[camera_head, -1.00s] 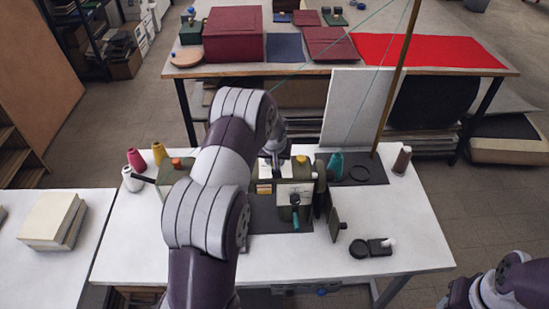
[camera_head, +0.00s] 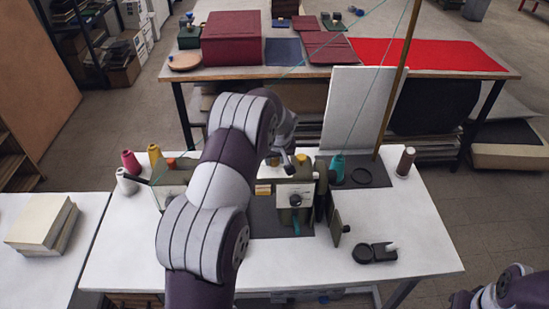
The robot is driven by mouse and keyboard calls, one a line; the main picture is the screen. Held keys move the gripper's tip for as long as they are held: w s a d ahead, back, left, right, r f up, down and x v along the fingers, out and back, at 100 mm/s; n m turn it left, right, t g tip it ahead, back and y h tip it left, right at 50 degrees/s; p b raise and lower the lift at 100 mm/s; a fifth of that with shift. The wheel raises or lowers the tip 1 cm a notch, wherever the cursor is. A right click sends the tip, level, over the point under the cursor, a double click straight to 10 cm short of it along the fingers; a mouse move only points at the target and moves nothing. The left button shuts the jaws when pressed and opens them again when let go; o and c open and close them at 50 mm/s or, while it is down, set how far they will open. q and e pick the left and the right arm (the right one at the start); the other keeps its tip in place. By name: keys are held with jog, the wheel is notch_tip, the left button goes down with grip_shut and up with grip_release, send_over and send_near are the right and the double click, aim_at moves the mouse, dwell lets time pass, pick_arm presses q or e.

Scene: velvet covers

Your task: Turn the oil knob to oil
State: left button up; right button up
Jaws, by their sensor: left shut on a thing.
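I cannot read any oil marking. My left arm reaches over the table, and my left gripper (camera_head: 287,158) is at the top of the machine, just left of the yellow cap. Its fingers are shut on a small part there. The part is mostly hidden and too small to identify. Only a piece of my right arm shows at the lower right; its gripper is out of view.
Thread cones (camera_head: 130,162) stand at the left of the table, a teal cone (camera_head: 337,167) and a brown cone (camera_head: 405,162) at the right. A black holder (camera_head: 375,252) lies front right. A wooden pole (camera_head: 398,80) rises behind.

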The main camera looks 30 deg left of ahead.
pick_arm(q)
jog(key=o, duration=1)
jog(key=shift+o, duration=0.2)
jog(key=shift+d, duration=0.1)
jog(key=shift+s+r, duration=0.1)
jog(key=shift+r, duration=0.25)
jog(key=b+v, duration=0.3)
jog(key=v, duration=0.9)
jog(key=shift+s, duration=0.1)
